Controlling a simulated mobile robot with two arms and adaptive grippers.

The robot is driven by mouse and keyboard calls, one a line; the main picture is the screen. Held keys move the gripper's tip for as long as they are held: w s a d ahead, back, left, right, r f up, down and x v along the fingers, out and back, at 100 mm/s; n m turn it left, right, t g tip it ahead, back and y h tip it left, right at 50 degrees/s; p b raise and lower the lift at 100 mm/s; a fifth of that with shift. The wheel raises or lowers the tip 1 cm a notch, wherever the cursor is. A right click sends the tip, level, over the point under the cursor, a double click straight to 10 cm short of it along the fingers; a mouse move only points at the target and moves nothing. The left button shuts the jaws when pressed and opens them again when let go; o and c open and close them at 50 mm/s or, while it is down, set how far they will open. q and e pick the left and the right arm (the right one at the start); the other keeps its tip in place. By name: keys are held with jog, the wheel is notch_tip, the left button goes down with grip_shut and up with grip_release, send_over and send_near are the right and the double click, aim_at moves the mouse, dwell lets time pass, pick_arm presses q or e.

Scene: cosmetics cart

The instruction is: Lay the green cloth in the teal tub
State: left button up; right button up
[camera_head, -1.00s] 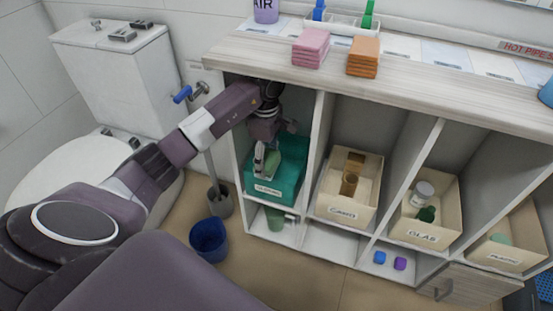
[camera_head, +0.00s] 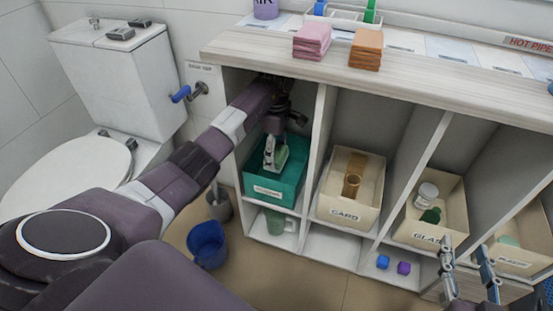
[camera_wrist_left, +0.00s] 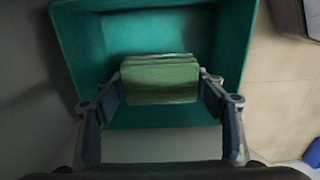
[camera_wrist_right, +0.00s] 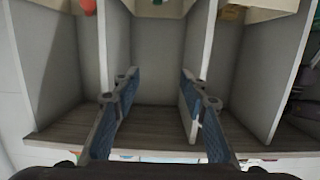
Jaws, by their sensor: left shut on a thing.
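The teal tub (camera_head: 262,190) stands in the leftmost compartment of the cabinet, with a label on its front. The folded green cloth (camera_wrist_left: 160,82) is between the fingers of my left gripper (camera_wrist_left: 160,85), which is shut on it. In the left wrist view the cloth shows within the tub's outline, with the tub walls around it. In the head view the cloth (camera_head: 279,157) is at the tub's opening; I cannot tell whether it touches the tub floor. My right gripper (camera_head: 468,255) is open and empty, in front of the cabinet at the right.
Cream bins stand to the right: a card bin (camera_head: 345,213), a glass bin (camera_head: 418,232) and a plastic bin (camera_head: 515,258). A divider (camera_head: 318,150) borders the teal tub's compartment. A blue bucket (camera_head: 207,244) is on the floor. Pink cloths (camera_head: 312,41) and orange cloths (camera_head: 366,50) lie on the countertop.

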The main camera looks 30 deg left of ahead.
aim_at(277, 160)
pick_arm(q)
jog(key=f, duration=0.1)
jog(key=f+b, duration=0.1)
jog(key=shift+w+f, duration=0.2)
jog(key=shift+f, duration=0.1)
pick_arm(e)
notch_tip(277, 160, up, 6)
jog(key=a+t+y, duration=0.1)
jog(key=t, duration=0.2)
jog(key=shift+w+r, duration=0.2)
jog(key=shift+w, duration=0.1)
pick_arm(q)
jog(key=shift+a+f, duration=0.1)
jog(key=shift+f, duration=0.05)
pick_arm(e)
jog(key=shift+r+t, duration=0.3)
pick_arm(q)
jog(key=shift+f, duration=0.4)
jog(key=o, duration=1)
pick_arm(e)
jog(key=shift+s+a+r+t, duration=0.15)
jog(key=shift+r+t, duration=0.35)
jog(key=shift+r, duration=0.45)
pick_arm(q)
jog(key=shift+r, duration=0.1)
